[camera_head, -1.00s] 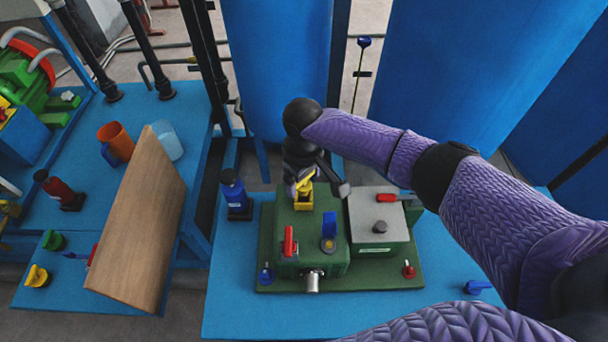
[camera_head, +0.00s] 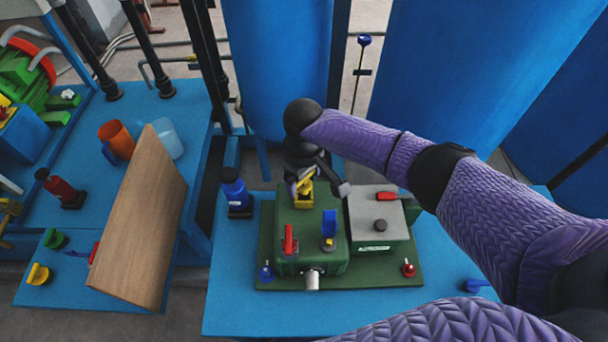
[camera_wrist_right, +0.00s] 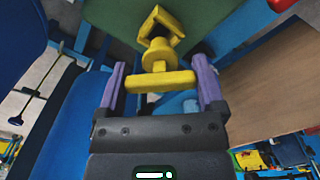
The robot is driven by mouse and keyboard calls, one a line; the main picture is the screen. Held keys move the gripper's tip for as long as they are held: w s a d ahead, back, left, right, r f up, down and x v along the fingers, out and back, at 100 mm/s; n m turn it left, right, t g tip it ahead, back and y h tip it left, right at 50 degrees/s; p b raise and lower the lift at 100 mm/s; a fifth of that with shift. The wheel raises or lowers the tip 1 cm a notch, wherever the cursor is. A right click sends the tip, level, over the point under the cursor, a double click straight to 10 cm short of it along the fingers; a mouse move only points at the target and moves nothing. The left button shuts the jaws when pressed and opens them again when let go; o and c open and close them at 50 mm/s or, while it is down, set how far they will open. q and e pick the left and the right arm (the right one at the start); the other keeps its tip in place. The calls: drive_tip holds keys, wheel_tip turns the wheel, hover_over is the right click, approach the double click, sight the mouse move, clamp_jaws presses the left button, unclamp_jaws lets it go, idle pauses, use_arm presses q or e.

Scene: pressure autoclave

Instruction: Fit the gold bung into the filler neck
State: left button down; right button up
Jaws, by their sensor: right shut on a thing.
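My right gripper (camera_head: 301,184) is over the back of the green housing (camera_head: 300,255), pointing down. In the right wrist view its purple fingers (camera_wrist_right: 160,85) are shut on the crossbar of the gold bung (camera_wrist_right: 158,55). In the head view the gripper partly hides the bung. An angular yellow piece (camera_wrist_right: 162,22) shows beyond the bung's body in the wrist view. In the head view, yellow (camera_head: 303,199) shows at the top of the housing below the gripper. I cannot make out the filler neck or tell whether the bung touches it. My left gripper is not in view.
The housing carries a red lever (camera_head: 289,240), a blue lever (camera_head: 328,225) and a silver spout (camera_head: 312,280). A grey-topped box (camera_head: 376,220) stands right of it. A wooden board (camera_head: 140,225) leans farther left. Blue tanks (camera_head: 280,80) rise behind.

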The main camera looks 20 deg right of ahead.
sight(304, 185)
drive_tip(key=shift+f+b, duration=0.35)
drive_tip(key=shift+f, duration=0.2)
drive_tip(key=shift+f+b, duration=0.75)
drive_tip(key=shift+f, duration=0.5)
drive_tip(key=o, duration=1)
wheel_tip(304, 185, up, 10)
drive_tip(key=p, duration=0.4)
